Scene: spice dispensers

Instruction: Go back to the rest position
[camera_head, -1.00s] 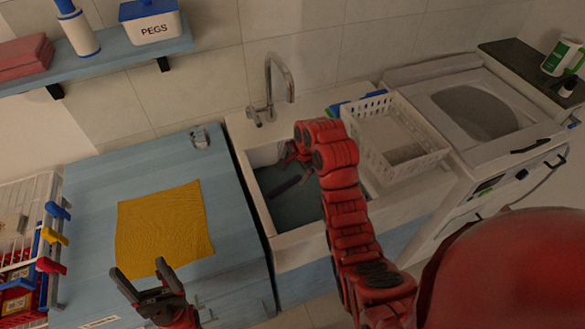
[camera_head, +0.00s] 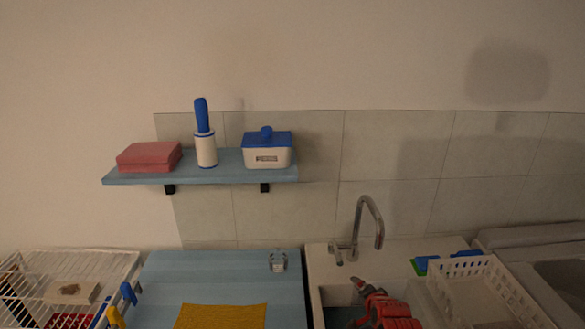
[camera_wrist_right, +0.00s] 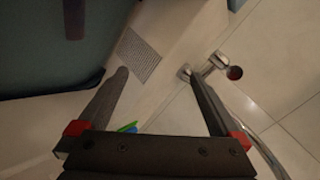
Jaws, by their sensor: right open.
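My right gripper (camera_wrist_right: 155,73) shows in the right wrist view with its two dark fingers spread wide and nothing held between them. My left gripper and left arm are outside the head view.
The sink (camera_head: 319,296) has a metal tap (camera_head: 378,226), also in the wrist view (camera_wrist_right: 219,61). A white basket (camera_head: 480,285) stands to its right. A glass (camera_head: 278,261) and a yellow cloth (camera_head: 222,316) are on the blue counter (camera_head: 170,275). A shelf (camera_head: 215,177) holds several items.

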